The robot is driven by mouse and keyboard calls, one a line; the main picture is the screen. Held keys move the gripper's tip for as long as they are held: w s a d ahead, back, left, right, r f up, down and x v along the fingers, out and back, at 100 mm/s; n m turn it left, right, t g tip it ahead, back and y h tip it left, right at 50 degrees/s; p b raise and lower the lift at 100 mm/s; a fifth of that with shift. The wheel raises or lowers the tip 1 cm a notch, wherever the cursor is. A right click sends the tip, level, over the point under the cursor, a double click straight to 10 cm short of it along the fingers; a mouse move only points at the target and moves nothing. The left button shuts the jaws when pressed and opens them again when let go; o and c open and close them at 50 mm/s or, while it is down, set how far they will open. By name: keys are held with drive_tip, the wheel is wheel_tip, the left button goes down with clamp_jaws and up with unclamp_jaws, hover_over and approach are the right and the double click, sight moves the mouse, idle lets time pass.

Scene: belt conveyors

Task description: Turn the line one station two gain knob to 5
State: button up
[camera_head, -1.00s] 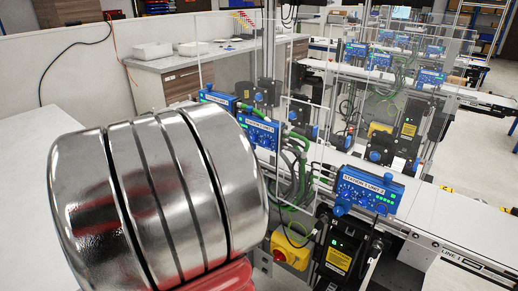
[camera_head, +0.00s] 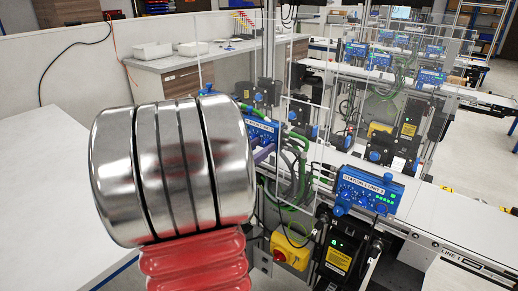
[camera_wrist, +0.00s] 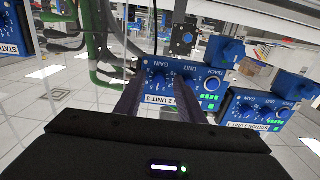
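The knob's pointer and setting are too small to read. In the head view the box (camera_head: 262,131) is partly hidden by my arm, and my purple-grey fingers (camera_head: 264,153) reach its front.
A neighbouring blue box (camera_wrist: 256,110) is at right in the wrist view, another (camera_wrist: 12,32) at far left. Green hoses (camera_wrist: 100,35) hang near the fingers. Clear guard panels (camera_head: 228,50) stand behind the box. The "STATION 1 UNIT 2" box (camera_head: 370,191) is to the right.

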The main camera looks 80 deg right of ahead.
drive_tip(key=shift+c, duration=0.7)
clamp_jaws()
drive_tip(key=shift+w+m, duration=0.1)
drive_tip(key=shift+m, duration=1.9)
drive_tip(key=shift+o, duration=0.7)
unclamp_jaws()
drive_tip(key=shift+a, duration=0.1)
